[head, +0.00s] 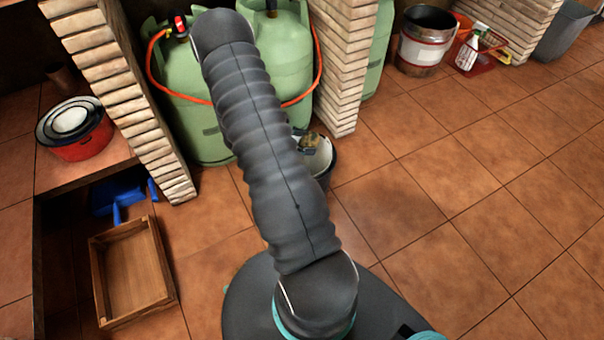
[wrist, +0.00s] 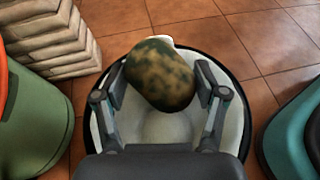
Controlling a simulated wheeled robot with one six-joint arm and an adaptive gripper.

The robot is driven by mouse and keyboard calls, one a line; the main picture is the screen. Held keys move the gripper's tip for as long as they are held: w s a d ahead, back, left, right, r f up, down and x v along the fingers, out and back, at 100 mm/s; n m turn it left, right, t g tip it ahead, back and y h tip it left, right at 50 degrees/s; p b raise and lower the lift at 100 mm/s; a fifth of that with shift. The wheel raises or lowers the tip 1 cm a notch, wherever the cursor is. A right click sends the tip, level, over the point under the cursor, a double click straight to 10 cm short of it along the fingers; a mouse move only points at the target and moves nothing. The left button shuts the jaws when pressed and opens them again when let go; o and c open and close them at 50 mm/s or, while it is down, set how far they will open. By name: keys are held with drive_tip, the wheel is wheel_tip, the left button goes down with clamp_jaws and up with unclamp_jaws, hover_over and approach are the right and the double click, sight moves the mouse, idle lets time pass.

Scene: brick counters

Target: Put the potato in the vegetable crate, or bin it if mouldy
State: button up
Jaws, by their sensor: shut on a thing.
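My gripper (wrist: 163,92) is shut on the potato (wrist: 160,74), with one finger on each side. The potato is brown with many dark green-black patches over its skin, like mould. In the wrist view it is over the open bin (wrist: 225,143), which has a white inside and a dark rim. The wooden crate (head: 164,262) stands on the floor at lower left and looks empty.
Green gas cylinders (head: 190,100) with an orange hose stand behind my arm, between brick pillars (head: 120,85). A red pot (head: 85,148) is on the left counter. A blue dustpan (head: 122,195) lies near the crate.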

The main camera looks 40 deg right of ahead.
drive_tip(key=shift+f+b, duration=0.6)
drive_tip(key=shift+f, duration=0.9)
drive_tip(key=o, duration=1.3)
drive_tip(key=shift+c, duration=0.2)
drive_tip(key=shift+a+r, duration=0.1)
drive_tip(key=v, duration=1.1)
drive_tip(key=shift+w+a+r, duration=0.1)
drive_tip(key=shift+w+a, duration=0.2)
